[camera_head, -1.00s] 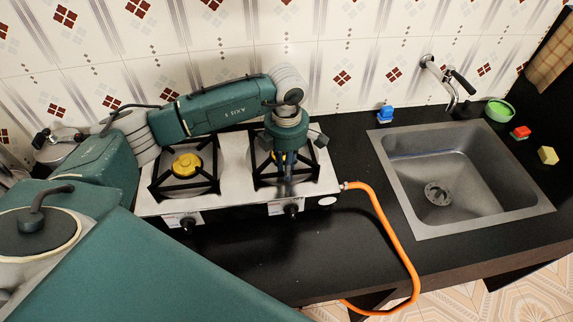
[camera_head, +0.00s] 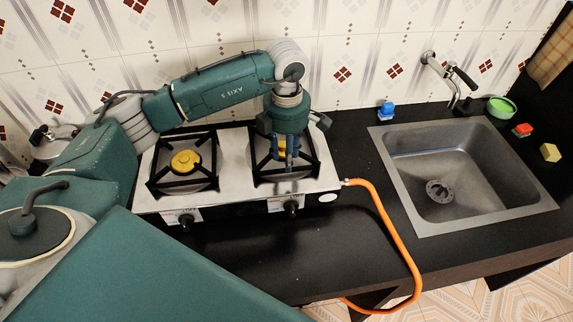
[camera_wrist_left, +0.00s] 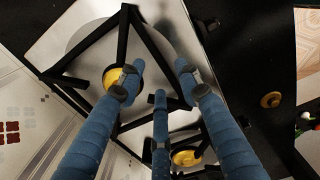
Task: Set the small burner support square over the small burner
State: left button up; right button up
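The small burner support (camera_head: 311,149), a black square frame with inward bars, lies on the right side of the stove, around the yellow small burner (camera_head: 262,156). In the left wrist view the support (camera_wrist_left: 82,48) looks roughly flat, with the burner (camera_wrist_left: 110,76) inside its frame, partly behind a finger. My left gripper (camera_head: 284,164) points down over this support. In the wrist view its blue fingers (camera_wrist_left: 157,84) are spread apart and seem to hold nothing. Whether a finger touches the support I cannot tell. My right gripper is not in view.
The left burner (camera_head: 186,162) has its own black support (camera_head: 155,178). The tiled wall (camera_head: 400,50) is close behind. An orange hose (camera_head: 394,228) leaves the stove (camera_head: 232,166) on the right. The sink (camera_head: 465,170) is farther right; the front counter is clear.

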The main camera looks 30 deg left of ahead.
pick_arm(q)
notch_tip(320, 180, up, 8)
jog(key=b, duration=0.2)
jog(key=shift+r, duration=0.15)
dwell(0.4)
